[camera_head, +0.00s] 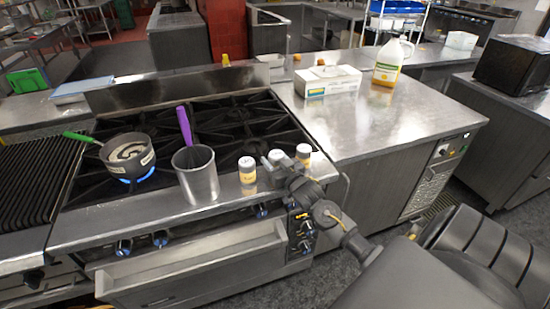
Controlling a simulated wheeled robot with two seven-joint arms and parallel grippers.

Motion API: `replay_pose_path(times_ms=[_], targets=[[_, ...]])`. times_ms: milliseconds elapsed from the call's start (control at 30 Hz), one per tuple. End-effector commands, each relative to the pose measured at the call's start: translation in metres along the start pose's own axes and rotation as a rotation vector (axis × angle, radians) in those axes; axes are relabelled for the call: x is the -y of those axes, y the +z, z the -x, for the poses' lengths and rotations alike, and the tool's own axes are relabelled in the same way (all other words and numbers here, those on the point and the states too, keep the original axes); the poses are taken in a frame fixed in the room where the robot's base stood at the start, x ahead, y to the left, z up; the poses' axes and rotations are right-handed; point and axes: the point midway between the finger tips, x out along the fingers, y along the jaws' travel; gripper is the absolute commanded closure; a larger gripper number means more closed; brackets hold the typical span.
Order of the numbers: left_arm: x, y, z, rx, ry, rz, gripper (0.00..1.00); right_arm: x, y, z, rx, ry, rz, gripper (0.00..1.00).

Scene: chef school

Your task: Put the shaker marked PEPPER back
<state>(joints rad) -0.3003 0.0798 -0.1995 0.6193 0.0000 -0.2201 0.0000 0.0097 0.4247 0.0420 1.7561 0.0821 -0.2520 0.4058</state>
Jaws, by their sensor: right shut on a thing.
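Three small shakers stand close together at the stove's front right edge. The left shaker (247,170) has a white lid and yellowish contents. The middle shaker (276,157) shows a pale grey lid, with its lower part hidden by my right gripper. The right shaker (303,153) has a pale lid and a brownish body. Their markings are too small to read, so I cannot tell which says PEPPER. My right gripper (273,171) comes in from the lower right and is shut on the middle shaker, by its position. My left gripper is out of view.
A metal canister (196,176) with a purple-handled utensil (185,126) stands left of the shakers. A pot (128,153) sits over a lit blue burner. The steel counter (350,125) right of the stove is mostly clear, with a box (328,81) and a jug (389,64) behind.

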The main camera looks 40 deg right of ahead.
Motion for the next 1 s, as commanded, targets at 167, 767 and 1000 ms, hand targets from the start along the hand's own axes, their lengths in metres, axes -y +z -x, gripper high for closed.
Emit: replay_pose_path(times_ms=[167,767,1000], targets=[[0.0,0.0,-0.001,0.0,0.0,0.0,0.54,0.0,-0.001,0.0,-0.002,0.0,0.0,0.8],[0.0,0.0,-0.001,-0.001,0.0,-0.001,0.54,0.0,0.0,0.0,-0.001,0.0,0.001,0.3],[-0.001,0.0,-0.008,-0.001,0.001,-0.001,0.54,0.0,0.003,0.03,0.0,-0.002,0.001,0.3]])
